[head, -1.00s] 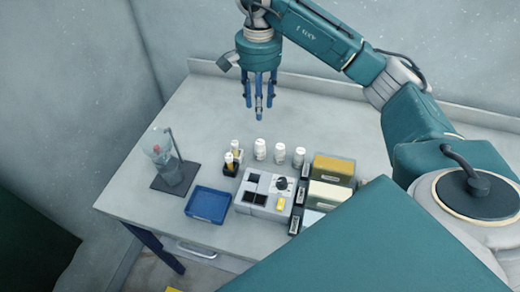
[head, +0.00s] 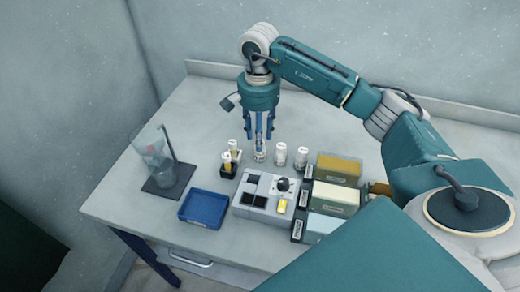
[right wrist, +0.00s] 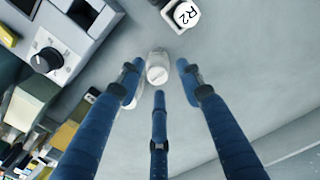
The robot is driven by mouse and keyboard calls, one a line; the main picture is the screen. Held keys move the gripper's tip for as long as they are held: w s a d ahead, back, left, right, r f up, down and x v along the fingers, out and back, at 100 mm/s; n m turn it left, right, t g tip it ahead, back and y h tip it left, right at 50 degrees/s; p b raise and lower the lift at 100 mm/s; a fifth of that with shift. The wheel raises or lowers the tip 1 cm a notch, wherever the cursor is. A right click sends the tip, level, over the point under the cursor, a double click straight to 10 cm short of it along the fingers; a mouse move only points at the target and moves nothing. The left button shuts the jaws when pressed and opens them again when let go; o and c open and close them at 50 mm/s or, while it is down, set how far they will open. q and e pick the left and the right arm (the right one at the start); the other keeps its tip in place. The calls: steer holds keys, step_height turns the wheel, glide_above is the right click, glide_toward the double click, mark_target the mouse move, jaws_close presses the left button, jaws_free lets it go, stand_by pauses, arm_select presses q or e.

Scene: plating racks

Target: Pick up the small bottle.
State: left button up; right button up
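A small white-capped bottle (head: 260,156) stands on the table under my right gripper (head: 262,137). In the right wrist view this bottle (right wrist: 157,73) sits upright between the three blue fingers, with gaps around its cap. My right gripper (right wrist: 157,88) is open, fingers pointing down, fingertips close to the bottle. Two similar bottles stand to the right in the head view, a nearer one (head: 280,154) and a farther one (head: 300,157). In the right wrist view another bottle (right wrist: 128,101) is partly hidden behind the left finger. My left gripper is not in view.
The back table is clear.

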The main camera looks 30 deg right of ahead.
steer(key=f+p, duration=0.1)
steer(key=f, duration=0.1)
steer(key=f+p, duration=0.1)
steer(key=f, duration=0.1)
steer(key=shift+s+f, duration=0.2)
steer(key=shift+f, duration=0.55)
steer(key=shift+w, duration=0.1)
jaws_close()
